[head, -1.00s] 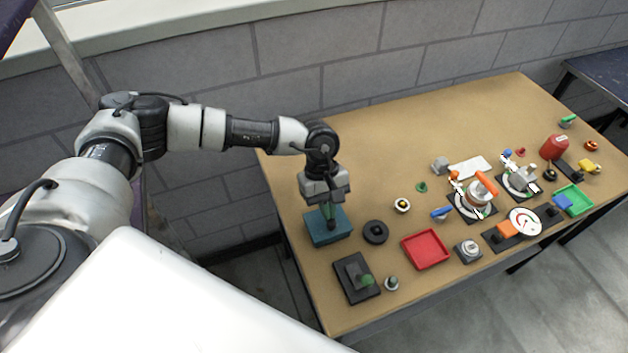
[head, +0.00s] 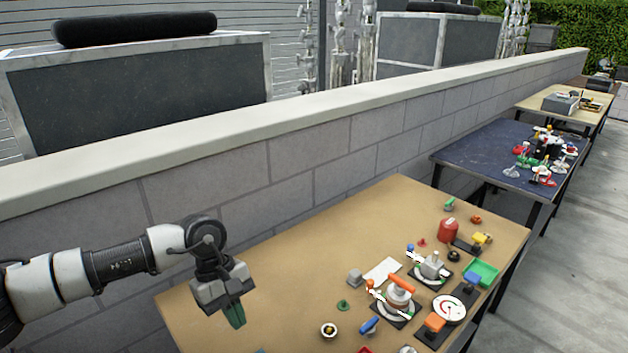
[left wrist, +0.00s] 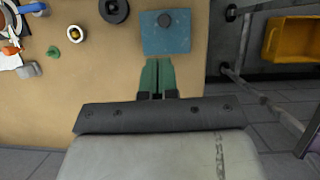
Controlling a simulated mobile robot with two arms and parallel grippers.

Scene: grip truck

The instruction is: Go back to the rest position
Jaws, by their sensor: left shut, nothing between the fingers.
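My left gripper (head: 236,316) hangs over the near left part of the tan table (head: 290,265) in the head view, its green fingers pointing down. In the left wrist view its fingers (left wrist: 158,76) are together, with nothing between them. A teal block (left wrist: 166,42) with a dark round knob lies just beyond the fingertips in that view, and the gripper is not holding it. Only a sliver of the block shows at the bottom edge of the head view. My right gripper is not in view.
The table holds valve-like fixtures (head: 397,297), a red canister (head: 448,231), a green tray (head: 483,273) and a white dial (head: 449,308). A block wall (head: 240,165) runs behind. A dark blue table (head: 480,160) stands farther right. A yellow bin (left wrist: 290,40) shows in the wrist view.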

